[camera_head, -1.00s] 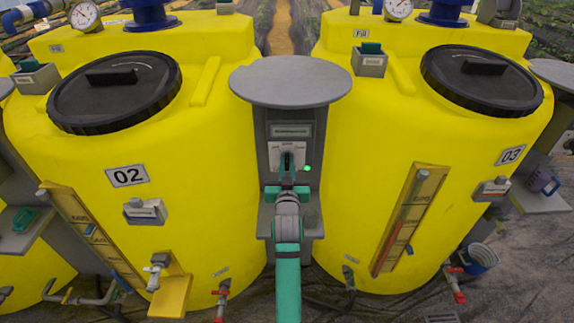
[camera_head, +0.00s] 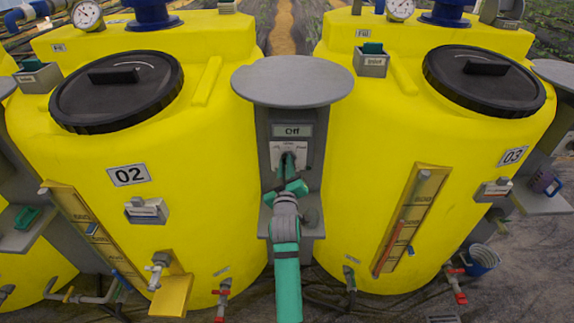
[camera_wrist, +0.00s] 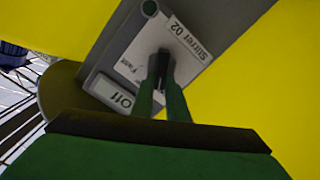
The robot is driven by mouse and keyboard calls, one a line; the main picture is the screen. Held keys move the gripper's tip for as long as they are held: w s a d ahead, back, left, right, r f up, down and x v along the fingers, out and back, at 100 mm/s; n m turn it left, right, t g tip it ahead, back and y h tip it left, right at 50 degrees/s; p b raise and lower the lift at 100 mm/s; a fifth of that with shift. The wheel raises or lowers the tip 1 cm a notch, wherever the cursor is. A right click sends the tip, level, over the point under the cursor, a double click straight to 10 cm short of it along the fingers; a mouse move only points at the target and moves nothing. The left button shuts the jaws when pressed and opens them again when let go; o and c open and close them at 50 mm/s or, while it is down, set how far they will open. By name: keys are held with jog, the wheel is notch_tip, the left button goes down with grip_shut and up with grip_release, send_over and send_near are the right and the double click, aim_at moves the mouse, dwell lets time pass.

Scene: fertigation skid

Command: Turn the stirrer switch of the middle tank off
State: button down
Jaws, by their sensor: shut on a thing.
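The switch panel (camera_head: 275,150) is on the grey post between the yellow tank marked 02 (camera_head: 128,175) and the tank marked 03 (camera_head: 511,155). Its display (camera_head: 292,131) reads "Off". In the wrist view the panel's label (camera_wrist: 187,35) reads "Stirrer 02", and the display (camera_wrist: 115,95) also reads "Off". My gripper (camera_head: 288,163) reaches the panel from below. In the wrist view its green fingers are shut on the dark switch knob (camera_wrist: 163,70), one on each side. The fingers hide much of the knob and part of the dial marks.
A round grey cap (camera_head: 292,82) overhangs the panel. A small grey shelf (camera_head: 267,222) sits below it, behind my arm. Yellow tanks close in on both sides. A red-handled valve (camera_head: 223,293) is low on the left tank.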

jog(key=shift+a+n, duration=0.15)
jog(key=shift+n, duration=0.95)
jog(key=c, duration=1.7)
grip_release()
jog(key=shift+c, duration=0.2)
jog(key=shift+f, duration=0.1)
jog(key=s, duration=1)
jog(key=shift+s, duration=0.4)
jog(key=shift+f, duration=0.1)
